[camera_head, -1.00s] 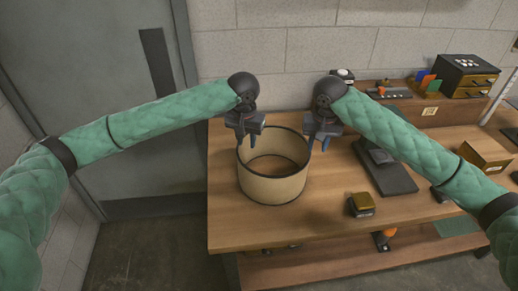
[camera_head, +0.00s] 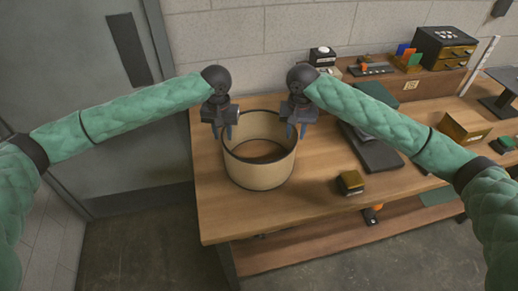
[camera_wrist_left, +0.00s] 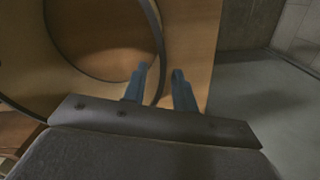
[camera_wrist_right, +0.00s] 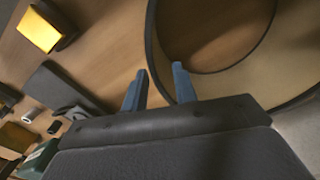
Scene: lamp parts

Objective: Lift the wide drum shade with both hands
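The wide drum shade (camera_head: 262,172), a beige open cylinder with dark rims, stands upright on the wooden table. Whether its base touches the tabletop everywhere is hard to tell. My left gripper (camera_head: 222,131) is at the shade's left rim. In the left wrist view, its blue fingers (camera_wrist_left: 160,88) are apart, with the rim passing between them and gaps beside it. My right gripper (camera_head: 297,129) is at the right rim. In the right wrist view, its fingers (camera_wrist_right: 159,86) are also apart, one on each side of the wall. Neither is visibly closed on the shade.
Right of the shade lie a dark flat base (camera_head: 372,148) and a small black-and-gold box (camera_head: 350,182). A black drawer box (camera_head: 445,48) stands on the raised back shelf. The front of the tabletop (camera_head: 270,212) is clear. A grey door (camera_head: 105,100) is at the left.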

